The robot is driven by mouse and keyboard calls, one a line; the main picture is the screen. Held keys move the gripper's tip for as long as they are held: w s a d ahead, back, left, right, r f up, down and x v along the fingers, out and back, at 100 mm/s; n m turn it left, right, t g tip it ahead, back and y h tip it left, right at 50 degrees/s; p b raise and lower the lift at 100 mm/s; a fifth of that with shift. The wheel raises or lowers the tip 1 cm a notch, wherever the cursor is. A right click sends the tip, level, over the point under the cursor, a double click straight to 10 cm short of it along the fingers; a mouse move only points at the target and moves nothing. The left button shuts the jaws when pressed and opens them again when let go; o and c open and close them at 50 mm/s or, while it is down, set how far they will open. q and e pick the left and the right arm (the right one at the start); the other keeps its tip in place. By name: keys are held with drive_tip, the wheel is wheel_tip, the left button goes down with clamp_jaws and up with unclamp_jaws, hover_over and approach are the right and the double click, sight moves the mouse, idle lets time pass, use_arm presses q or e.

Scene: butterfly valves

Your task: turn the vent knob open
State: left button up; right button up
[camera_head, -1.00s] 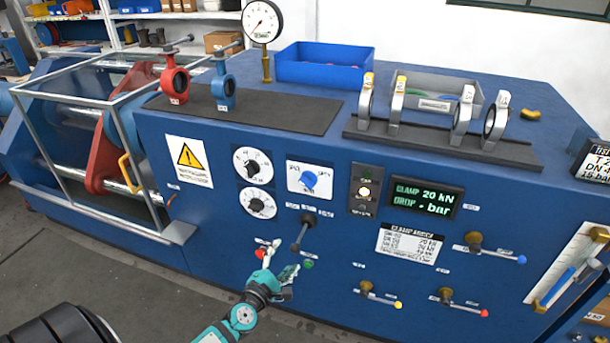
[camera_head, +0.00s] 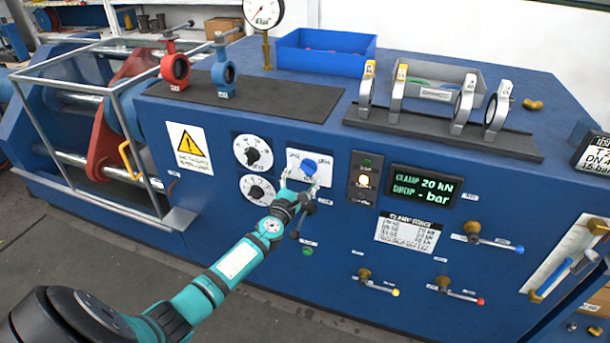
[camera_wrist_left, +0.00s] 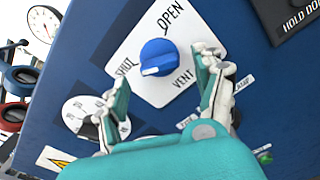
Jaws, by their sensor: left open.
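The vent knob (camera_head: 309,167) is a round blue knob on a white plate (camera_head: 322,161) on the blue panel. In the left wrist view the knob (camera_wrist_left: 159,56) has a white mark at its lower left edge, on the SHUT side. OPEN is printed at the plate's upper right and VENT below. My left gripper (camera_head: 297,186) is just below the knob in the head view. In the left wrist view my left gripper (camera_wrist_left: 165,90) has its fingers spread on either side below the knob, with nothing between the tips. My right gripper is not seen.
A black lever (camera_head: 300,228) and a green button (camera_head: 308,251) sit below my left gripper. Two dials (camera_head: 252,152) are left of the knob plate. A lit display (camera_head: 421,187) is to the right. Several small valve levers (camera_head: 378,284) stick out lower right.

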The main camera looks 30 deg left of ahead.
sight(305, 174)
use_arm(q)
drive_tip(key=shift+b+x, duration=0.5)
drive_tip(key=shift+x, duration=1.4)
drive_tip(key=c, duration=1)
